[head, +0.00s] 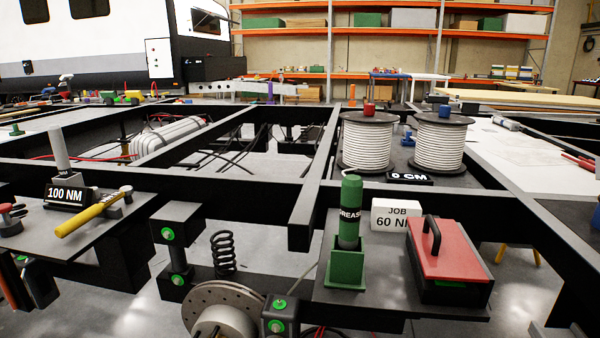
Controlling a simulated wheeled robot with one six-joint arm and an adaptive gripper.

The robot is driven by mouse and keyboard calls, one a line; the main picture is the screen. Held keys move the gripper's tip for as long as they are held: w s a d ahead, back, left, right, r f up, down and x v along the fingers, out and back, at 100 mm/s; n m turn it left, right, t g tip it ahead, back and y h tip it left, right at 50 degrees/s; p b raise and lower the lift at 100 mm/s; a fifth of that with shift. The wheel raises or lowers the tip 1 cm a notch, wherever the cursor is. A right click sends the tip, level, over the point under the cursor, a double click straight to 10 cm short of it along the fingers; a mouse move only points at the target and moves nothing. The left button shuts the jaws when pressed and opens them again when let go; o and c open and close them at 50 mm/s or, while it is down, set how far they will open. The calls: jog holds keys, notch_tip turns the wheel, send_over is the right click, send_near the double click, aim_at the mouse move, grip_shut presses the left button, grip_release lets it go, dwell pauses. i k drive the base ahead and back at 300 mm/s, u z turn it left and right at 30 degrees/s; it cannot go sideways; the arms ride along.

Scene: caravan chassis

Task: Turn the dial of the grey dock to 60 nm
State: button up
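A dark display reading "100 NM" (66,195) stands on a dark shelf plate (80,238) at the left. A light grey upright cylinder (60,150) rises behind it. I cannot make out the dial clearly. A white card (396,215) reading "JOB 60 N", its end hidden, stands at the right behind a red-lidded toolbox (450,250). My gripper is not in view.
A green grease tube (349,210) stands in a green holder beside the toolbox. Black chassis beams (180,178) cross the view, with a coil spring (222,253) and brake disc (222,308) below. Two cable reels (368,142) stand behind a "0 CM" display (409,178).

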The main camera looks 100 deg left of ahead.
aim_at(96, 195)
jog(key=u, duration=4.1)
jog(key=i, duration=0.9)
jog(key=u, duration=0.2)
jog(key=k, duration=0.4)
jog(key=u, duration=0.75)
jog(key=i, duration=0.85)
jog(key=u, duration=0.05)
